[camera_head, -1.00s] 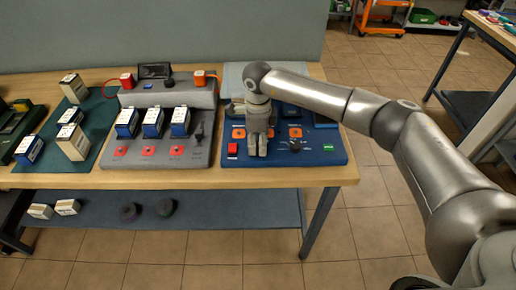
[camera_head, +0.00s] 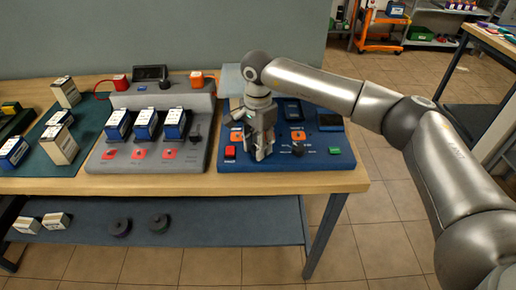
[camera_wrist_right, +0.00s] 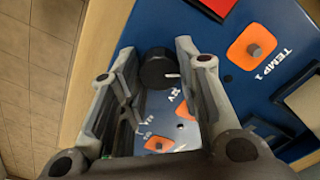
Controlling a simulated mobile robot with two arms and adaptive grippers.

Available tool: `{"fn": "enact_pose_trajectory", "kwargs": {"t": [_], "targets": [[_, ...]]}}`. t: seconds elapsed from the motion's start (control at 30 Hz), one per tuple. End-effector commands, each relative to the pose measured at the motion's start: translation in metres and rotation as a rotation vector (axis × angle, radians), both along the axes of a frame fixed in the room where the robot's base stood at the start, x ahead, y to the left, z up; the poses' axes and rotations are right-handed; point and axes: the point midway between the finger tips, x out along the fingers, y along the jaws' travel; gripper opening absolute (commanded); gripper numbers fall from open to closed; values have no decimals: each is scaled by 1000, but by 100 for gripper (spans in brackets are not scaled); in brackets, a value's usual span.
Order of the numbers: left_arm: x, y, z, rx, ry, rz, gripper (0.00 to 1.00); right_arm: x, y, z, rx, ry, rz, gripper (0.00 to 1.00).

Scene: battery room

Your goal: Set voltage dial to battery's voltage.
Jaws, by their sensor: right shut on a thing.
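The blue panel (camera_head: 225,164) sits at the right end of the workbench. My right gripper (camera_head: 262,155) points down at its front part, between a red button (camera_head: 230,152) and a black knob (camera_head: 298,150). In the right wrist view, the fingers of my right gripper (camera_wrist_right: 158,58) are shut on a round black dial (camera_wrist_right: 157,72) with a white mark. A "V" and small white markings show beside it, partly hidden by the fingers. In the head view the gripper hides this dial. A pale object (camera_head: 237,114) behind the gripper is mostly hidden. My left gripper is out of view.
A grey charger (camera_head: 105,160) left of the panel holds blue-and-white batteries (camera_head: 146,124). More batteries stand on a green mat (camera_head: 88,140). The panel has orange pads (camera_head: 298,134) and a green button (camera_head: 335,151). A lower shelf (camera_head: 200,222) holds black discs (camera_head: 158,223).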

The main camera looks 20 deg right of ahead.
Motion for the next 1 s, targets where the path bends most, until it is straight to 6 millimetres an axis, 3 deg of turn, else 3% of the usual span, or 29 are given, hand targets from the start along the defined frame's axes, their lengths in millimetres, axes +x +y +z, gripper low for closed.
{"fn": "enact_pose_trajectory", "kwargs": {"t": [0.7, 0.73, 0.9, 1.0], "targets": [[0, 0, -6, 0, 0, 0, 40, 1, 0, 1, 0, -2, 79, 8], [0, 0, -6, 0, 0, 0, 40, 1, 0, 1, 0, -2, 79, 33], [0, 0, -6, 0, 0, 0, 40, 0, 0, 1, 0, -2, 78, 54], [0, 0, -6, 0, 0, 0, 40, 0, 0, 1, 0, -1, 78, 54]]}}
